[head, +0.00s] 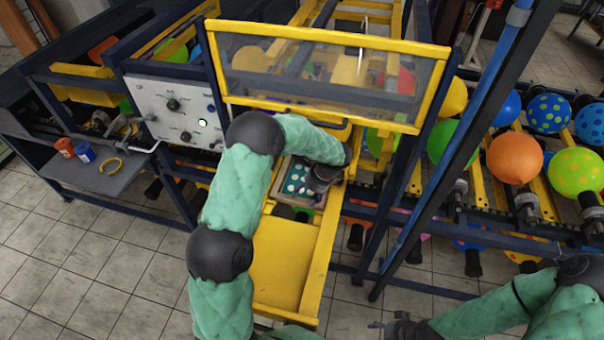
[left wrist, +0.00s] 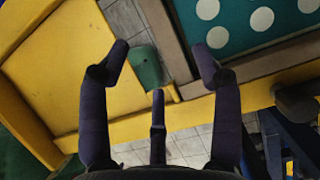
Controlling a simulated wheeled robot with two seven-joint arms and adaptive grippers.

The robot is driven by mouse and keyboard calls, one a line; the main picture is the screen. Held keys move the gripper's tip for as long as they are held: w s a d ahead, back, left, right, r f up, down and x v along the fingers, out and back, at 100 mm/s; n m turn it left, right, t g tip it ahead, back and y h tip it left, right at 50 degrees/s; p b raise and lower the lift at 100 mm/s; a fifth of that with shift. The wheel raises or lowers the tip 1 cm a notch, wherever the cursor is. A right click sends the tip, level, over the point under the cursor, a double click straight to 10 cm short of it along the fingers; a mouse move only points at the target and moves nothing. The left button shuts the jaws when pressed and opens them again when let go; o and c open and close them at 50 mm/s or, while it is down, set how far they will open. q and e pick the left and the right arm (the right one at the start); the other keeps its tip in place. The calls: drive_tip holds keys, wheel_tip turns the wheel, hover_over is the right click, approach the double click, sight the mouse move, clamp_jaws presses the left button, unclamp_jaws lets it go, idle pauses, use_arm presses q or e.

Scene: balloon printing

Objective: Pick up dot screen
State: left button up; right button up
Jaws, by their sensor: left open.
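The dot screen (head: 295,178) is a dark teal panel with white dots in a pale frame, lying in the yellow machine. In the left wrist view the dot screen (left wrist: 262,22) fills the upper right. My left gripper (head: 316,188) is at the screen's right side in the head view and hides part of it. In the left wrist view my left gripper (left wrist: 158,72) is open, with a small green piece (left wrist: 146,66) showing between its fingers. My right gripper (head: 398,328) is low at the bottom, dark and small; its jaws are unclear.
A yellow tray (head: 283,262) lies in front of the screen. A clear guard with a yellow frame (head: 330,28) stands above and behind. A white control panel (head: 165,110) is at left. Several balloons, including an orange one (head: 515,158), sit on the rack at right.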

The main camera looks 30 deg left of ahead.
sight(299, 201)
use_arm(q)
drive_tip(key=x, duration=0.3)
drive_tip(key=p+x, duration=0.1)
drive_tip(key=x, duration=0.1)
drive_tip(key=shift+w+a+f, duration=0.15)
drive_tip(key=shift+a, duration=0.2)
drive_tip(key=shift+f, duration=0.35)
clamp_jaws()
